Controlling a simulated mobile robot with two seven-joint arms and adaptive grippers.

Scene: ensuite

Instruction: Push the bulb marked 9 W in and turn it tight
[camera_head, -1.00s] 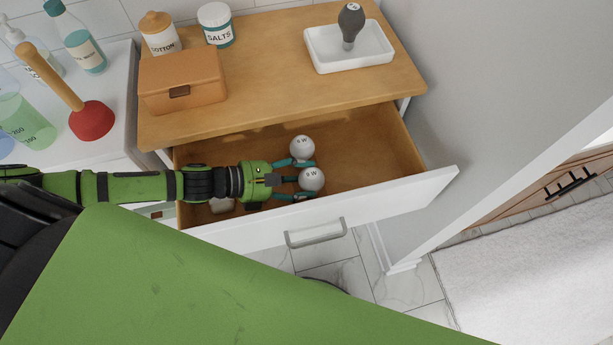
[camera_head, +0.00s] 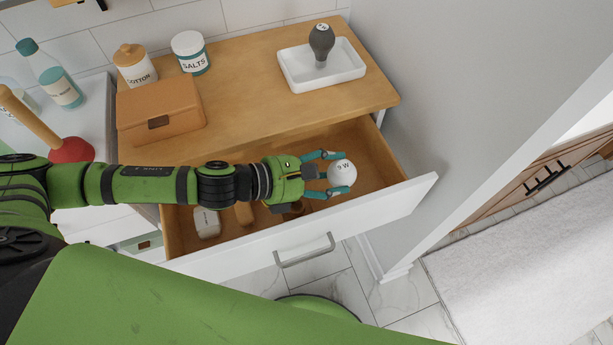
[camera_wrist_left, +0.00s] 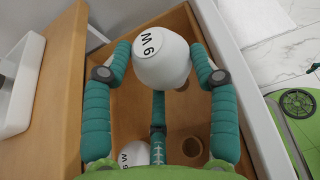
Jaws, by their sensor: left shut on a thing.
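The white round bulb marked 9 W (camera_head: 343,178) is between the teal fingers of my left gripper (camera_head: 333,172), above the open drawer (camera_head: 385,165). In the left wrist view the bulb (camera_wrist_left: 162,62) sits between the fingertips, its mark facing the camera; its base is hidden. My left gripper is shut on it. A second white bulb (camera_wrist_left: 132,153) lies lower in the drawer in the wrist view, its mark partly cut off; my gripper hides it in the head view. A dark grey bulb-shaped thing (camera_head: 321,43) stands upright in a white tray (camera_head: 345,75) on the wooden top.
A brown box (camera_head: 160,105), cotton jar (camera_head: 135,66) and salts jar (camera_head: 190,53) stand on the cabinet top. The top's front right is clear. The drawer front (camera_head: 400,205) and right wall (camera_head: 450,100) border the space. A round brown holder (camera_wrist_left: 192,147) is in the drawer.

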